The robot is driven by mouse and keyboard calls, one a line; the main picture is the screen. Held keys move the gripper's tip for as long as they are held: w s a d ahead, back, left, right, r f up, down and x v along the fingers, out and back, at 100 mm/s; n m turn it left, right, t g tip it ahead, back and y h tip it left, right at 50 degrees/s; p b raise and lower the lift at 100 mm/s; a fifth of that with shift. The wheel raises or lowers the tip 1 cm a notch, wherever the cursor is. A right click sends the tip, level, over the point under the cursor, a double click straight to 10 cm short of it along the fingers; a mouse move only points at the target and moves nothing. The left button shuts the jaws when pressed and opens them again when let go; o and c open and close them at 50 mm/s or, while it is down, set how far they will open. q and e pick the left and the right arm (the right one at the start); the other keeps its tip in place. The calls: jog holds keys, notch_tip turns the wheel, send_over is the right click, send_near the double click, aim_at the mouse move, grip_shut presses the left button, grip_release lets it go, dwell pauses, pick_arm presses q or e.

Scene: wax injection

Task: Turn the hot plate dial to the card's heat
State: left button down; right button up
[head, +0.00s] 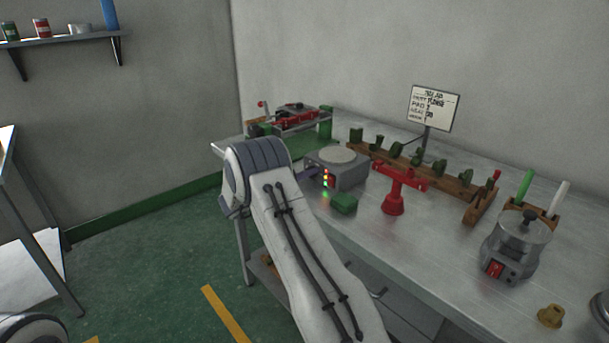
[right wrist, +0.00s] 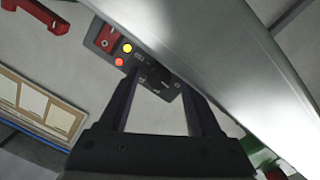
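The hot plate (head: 350,176) is a grey box with a round pale top, standing on the bench in the head view. Its front panel shows in the right wrist view (right wrist: 140,66), with a red switch, lit yellow and red lamps and a black dial (right wrist: 157,76). My right gripper (right wrist: 159,84) is open, its two fingers apart on either side of the dial; I cannot tell whether they touch it. In the head view my right arm mostly hides this gripper (head: 308,173). The card (head: 431,108) stands behind on a post; its heat line is too small to read surely. My left gripper is not in view.
A wooden rack (head: 455,184) with green pieces runs along the back. A grey pot (head: 518,246) stands at right.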

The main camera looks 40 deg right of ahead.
grip_shut()
